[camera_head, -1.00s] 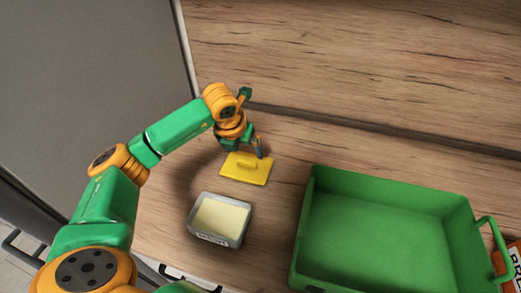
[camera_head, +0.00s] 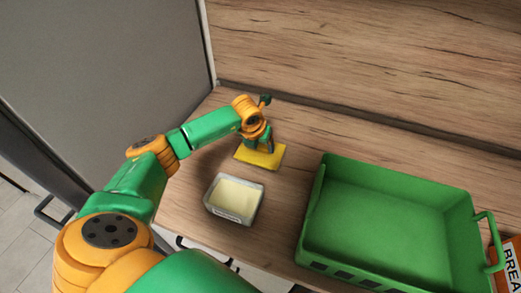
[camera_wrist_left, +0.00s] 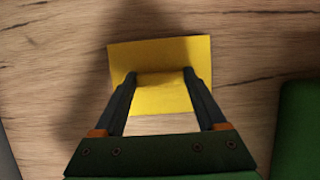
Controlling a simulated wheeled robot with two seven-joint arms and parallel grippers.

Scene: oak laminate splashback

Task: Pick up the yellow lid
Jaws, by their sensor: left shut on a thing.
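The yellow lid (camera_head: 264,156) is a flat rectangular plate with a raised handle, near the back of the wooden counter in the head view. My left gripper (camera_head: 268,148) is right over it and hides part of it. In the left wrist view, the fingers of my left gripper (camera_wrist_left: 160,76) are shut on the raised handle of the yellow lid (camera_wrist_left: 163,103), one at each end of it. I cannot tell whether the lid is clear of the counter. My right gripper is not in view.
An open grey-white tub (camera_head: 234,199) with pale yellow contents stands in front of the lid. A large empty green crate (camera_head: 390,215) fills the right side. An orange box (camera_head: 510,262) is partly visible at the right edge. Bare counter (camera_head: 300,125) lies behind the lid.

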